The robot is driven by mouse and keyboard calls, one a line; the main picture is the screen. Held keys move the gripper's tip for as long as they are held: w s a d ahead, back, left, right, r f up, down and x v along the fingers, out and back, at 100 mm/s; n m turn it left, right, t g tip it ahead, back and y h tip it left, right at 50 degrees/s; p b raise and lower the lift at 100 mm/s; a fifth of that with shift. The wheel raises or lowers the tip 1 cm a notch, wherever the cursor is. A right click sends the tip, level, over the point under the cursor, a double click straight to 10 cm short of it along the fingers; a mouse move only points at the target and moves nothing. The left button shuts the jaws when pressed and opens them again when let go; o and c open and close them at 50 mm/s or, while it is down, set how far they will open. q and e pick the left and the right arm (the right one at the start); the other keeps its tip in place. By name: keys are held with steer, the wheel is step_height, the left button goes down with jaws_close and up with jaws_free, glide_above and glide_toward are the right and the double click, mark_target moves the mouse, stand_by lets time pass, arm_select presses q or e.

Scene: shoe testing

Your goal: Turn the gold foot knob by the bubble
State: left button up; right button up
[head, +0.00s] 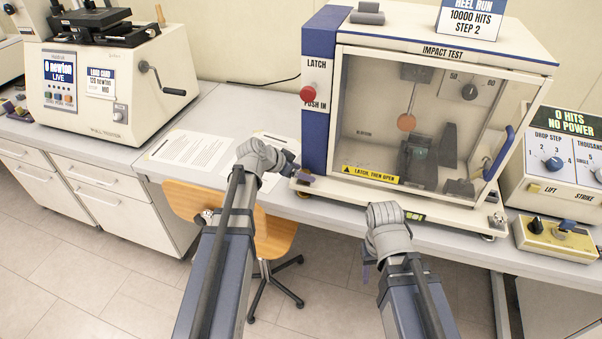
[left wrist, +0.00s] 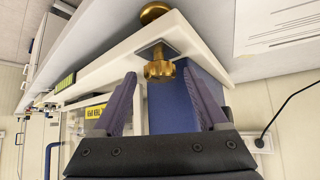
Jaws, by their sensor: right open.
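The gold foot knob (left wrist: 160,68) sits on a dark square plate at the corner of the impact tester's white base, with its gold foot (left wrist: 153,12) on the bench side. My left gripper (left wrist: 160,72) is open, one purple finger on each side of the knob in the picture; I cannot tell whether they touch it. In the head view my left gripper (head: 298,172) is at the tester's front left corner, and the knob is hard to make out there. The green bubble level (head: 415,216) is on the base's front edge. My right gripper (head: 369,264) is open, mostly hidden below its wrist.
The impact tester (head: 317,100) has a glass door with a blue handle (head: 498,153). A yellow control box (head: 556,238) stands at the right. Papers (head: 190,148) lie on the bench left of my left gripper. A wooden chair (head: 275,235) stands below the bench edge.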

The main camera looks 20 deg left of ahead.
arm_select(q)
jaws_close()
stand_by(0.4)
steer(key=shift+n, duration=0.3)
steer(key=n+y, duration=0.1)
steer(key=n+t+y, duration=0.1)
steer(key=shift+s+d+n, duration=0.2)
steer(key=shift+d+n, duration=0.1)
steer(key=n+y, duration=0.2)
steer(key=n, duration=0.1)
steer(key=shift+d+n+t+y, duration=0.2)
steer(key=shift+n+t+y, duration=0.1)
steer(key=shift+t+y, duration=0.1)
steer(key=n+y, duration=0.2)
steer(key=n, duration=0.1)
steer(key=n+y, duration=0.1)
steer(key=shift+w+d+g, duration=0.2)
steer(key=shift+d+g, duration=0.05)
steer(key=shift+g, duration=0.05)
steer(key=shift+d+n+g+y, duration=0.15)
steer(key=shift+n+g+y, duration=0.55)
steer(key=shift+n+y, duration=1.05)
steer(key=shift+n, duration=0.45)
